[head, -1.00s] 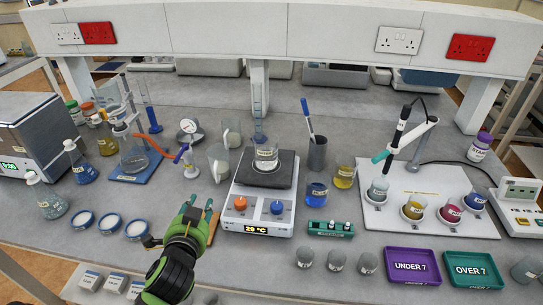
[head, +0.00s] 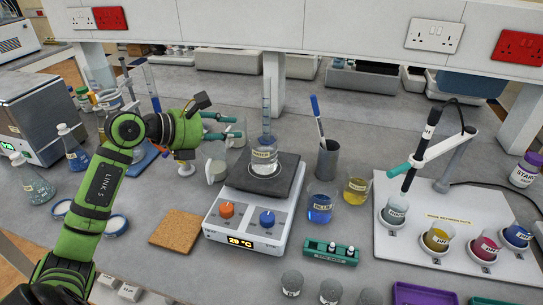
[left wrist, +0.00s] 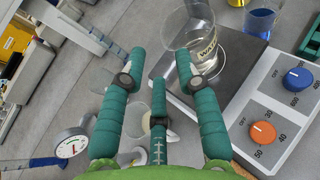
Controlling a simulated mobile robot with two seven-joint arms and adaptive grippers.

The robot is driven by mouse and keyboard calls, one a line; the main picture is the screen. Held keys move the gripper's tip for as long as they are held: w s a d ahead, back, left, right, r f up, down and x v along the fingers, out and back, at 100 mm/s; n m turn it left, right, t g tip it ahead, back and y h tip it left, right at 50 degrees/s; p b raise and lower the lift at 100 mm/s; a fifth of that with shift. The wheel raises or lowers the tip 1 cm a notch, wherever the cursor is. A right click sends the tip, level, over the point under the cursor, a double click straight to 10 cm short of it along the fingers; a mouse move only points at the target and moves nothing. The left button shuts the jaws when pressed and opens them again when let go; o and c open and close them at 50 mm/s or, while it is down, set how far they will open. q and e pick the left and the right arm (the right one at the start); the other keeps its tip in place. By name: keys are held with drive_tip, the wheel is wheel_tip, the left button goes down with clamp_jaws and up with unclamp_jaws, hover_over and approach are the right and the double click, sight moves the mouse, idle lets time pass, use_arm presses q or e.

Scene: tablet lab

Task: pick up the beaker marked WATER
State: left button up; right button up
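The glass beaker marked WATER (head: 264,157) stands upright on the dark plate of the hotplate stirrer (head: 232,226), with clear liquid in it. In the left wrist view the beaker (left wrist: 207,42) is at the top, just beyond my right-hand finger. My left gripper (head: 236,128) is to the left of the beaker and above the bench, pointing right towards it. In the left wrist view my gripper (left wrist: 160,65) has its green fingers spread with nothing held between them. My right gripper is not in view.
Blue (head: 320,205) and yellow (head: 357,190) beakers and a grey pen pot (head: 327,160) stand right of the hotplate. A cork mat (head: 175,229) lies at front left.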

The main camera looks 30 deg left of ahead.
sight(264, 153)
use_arm(q)
drive_tip(key=p+x, duration=0.4)
drive_tip(key=x, duration=0.2)
drive_tip(key=shift+w+d+f, duration=0.15)
drive_tip(key=shift+d+f, duration=0.1)
clamp_jaws()
